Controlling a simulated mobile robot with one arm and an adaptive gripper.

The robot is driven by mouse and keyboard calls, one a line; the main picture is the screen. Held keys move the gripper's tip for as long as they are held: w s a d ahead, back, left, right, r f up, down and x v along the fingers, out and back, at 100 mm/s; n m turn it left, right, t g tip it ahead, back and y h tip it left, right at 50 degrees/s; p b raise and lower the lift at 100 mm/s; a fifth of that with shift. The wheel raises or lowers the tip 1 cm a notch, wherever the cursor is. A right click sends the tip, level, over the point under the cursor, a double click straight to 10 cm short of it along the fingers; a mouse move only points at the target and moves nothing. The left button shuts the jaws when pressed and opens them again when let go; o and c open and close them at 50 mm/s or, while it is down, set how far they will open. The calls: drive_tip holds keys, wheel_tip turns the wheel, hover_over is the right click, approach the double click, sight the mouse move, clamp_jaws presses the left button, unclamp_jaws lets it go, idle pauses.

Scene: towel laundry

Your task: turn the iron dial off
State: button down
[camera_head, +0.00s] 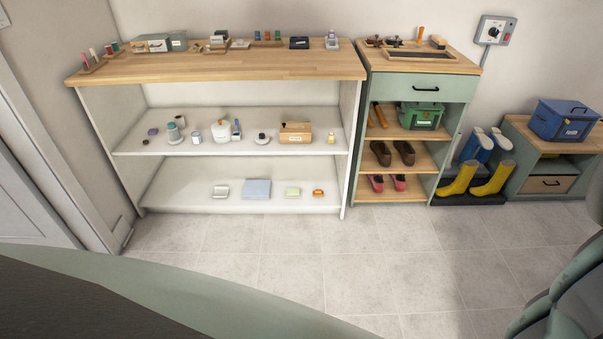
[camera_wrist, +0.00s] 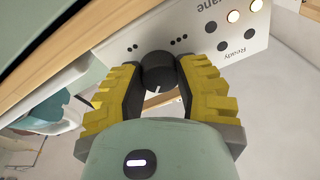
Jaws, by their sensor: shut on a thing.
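In the wrist view a dark round dial (camera_wrist: 157,70) sits on a white panel (camera_wrist: 108,54). A pale pointer mark on it points toward the bottom of the picture. My gripper (camera_wrist: 158,62), with yellow ribbed fingers and dark pads, is shut on the dial, one finger on each side. Small dark dots flank the dial on the panel. Two round lamps (camera_wrist: 233,17) glow warm white, near upside-down lettering and the word "Ready". I cannot make out this panel for certain in the head view, and my gripper does not show there.
A wooden edge (camera_wrist: 45,60) runs beside the panel. In the head view a white shelf unit (camera_head: 355,100) and a green cabinet (camera_head: 420,88) stand along the wall. A grey dial box (camera_head: 495,31) hangs at upper right. The tiled floor (camera_head: 290,245) before them is clear.

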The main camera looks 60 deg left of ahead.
drive_tip(key=shift+f+n+y+b, duration=0.1)
drive_tip(key=shift+n+y+b, duration=0.5)
drive_tip(key=shift+n, duration=1.8)
drive_tip(key=shift+f+n+y+b, duration=0.15)
drive_tip(key=shift+n+b, duration=0.85)
drive_tip(key=shift+n, duration=1.4)
drive_tip(key=shift+r+n, duration=0.25)
drive_tip(key=shift+n, duration=0.05)
drive_tip(key=c, duration=0.5)
unclamp_jaws()
drive_tip(key=shift+c, duration=0.2)
drive_tip(key=v, duration=1.2)
drive_tip(key=shift+r, duration=0.2)
